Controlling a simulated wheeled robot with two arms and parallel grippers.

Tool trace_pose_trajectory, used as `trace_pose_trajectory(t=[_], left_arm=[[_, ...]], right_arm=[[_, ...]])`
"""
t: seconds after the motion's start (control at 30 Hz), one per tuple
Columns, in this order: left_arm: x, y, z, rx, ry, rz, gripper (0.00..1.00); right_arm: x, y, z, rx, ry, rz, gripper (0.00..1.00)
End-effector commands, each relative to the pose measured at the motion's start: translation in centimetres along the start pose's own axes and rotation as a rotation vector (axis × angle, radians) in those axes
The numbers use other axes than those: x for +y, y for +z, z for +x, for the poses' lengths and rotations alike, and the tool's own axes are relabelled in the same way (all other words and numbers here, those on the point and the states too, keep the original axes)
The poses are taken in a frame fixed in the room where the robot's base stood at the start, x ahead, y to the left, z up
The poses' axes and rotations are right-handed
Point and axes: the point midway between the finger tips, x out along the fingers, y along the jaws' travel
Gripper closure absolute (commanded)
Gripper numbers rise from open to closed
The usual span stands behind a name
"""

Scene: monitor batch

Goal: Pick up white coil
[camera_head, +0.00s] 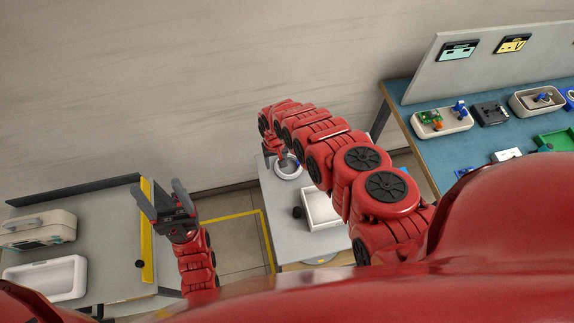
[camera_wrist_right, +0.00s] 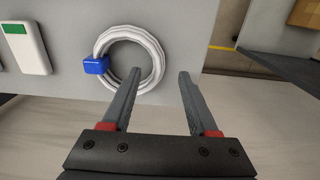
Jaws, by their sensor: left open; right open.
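The white coil (camera_wrist_right: 151,47) lies on a grey table, with a blue clip (camera_wrist_right: 95,65) on its left side in the right wrist view. In the head view the coil (camera_head: 290,172) shows near the table's far edge, partly hidden by my right arm. My right gripper (camera_wrist_right: 158,73) is open and empty; in the wrist view its left finger overlaps the lower part of the coil and its right finger is to the right of it. Whether the fingers touch the coil cannot be told. My left gripper (camera_head: 162,194) is open and empty, beside the left table, away from the coil.
The grey table (camera_head: 282,235) also holds a white tray (camera_head: 322,208) and a small black object (camera_head: 297,212). A white device with a green patch (camera_wrist_right: 24,42) lies left of the coil. A blue bench (camera_head: 470,150) with several trays stands right; another table (camera_head: 110,220) stands left.

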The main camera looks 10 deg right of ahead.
Motion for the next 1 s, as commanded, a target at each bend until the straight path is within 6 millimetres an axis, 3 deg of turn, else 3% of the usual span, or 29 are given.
trace_pose_trajectory(t=[0.13,0.3,0.7,1.0], left_arm=[[0.0,0.0,0.1,0.0,0.0,0.0,0.29],[0.1,0.2,-1.3,0.0,0.0,0.0,0.29],[0.1,0.2,-1.5,0.0,0.0,0.0,0.29],[0.1,0.2,-1.5,0.0,0.0,0.0,0.29]], right_arm=[[0.2,0.0,0.8,0.001,0.001,0.001,0.4],[0.1,0.0,2.7,0.0,0.001,0.0,0.4],[0.1,-0.1,2.8,0.001,0.001,0.0,0.4],[0.1,-0.1,2.8,0.0,0.001,0.0,0.94]])
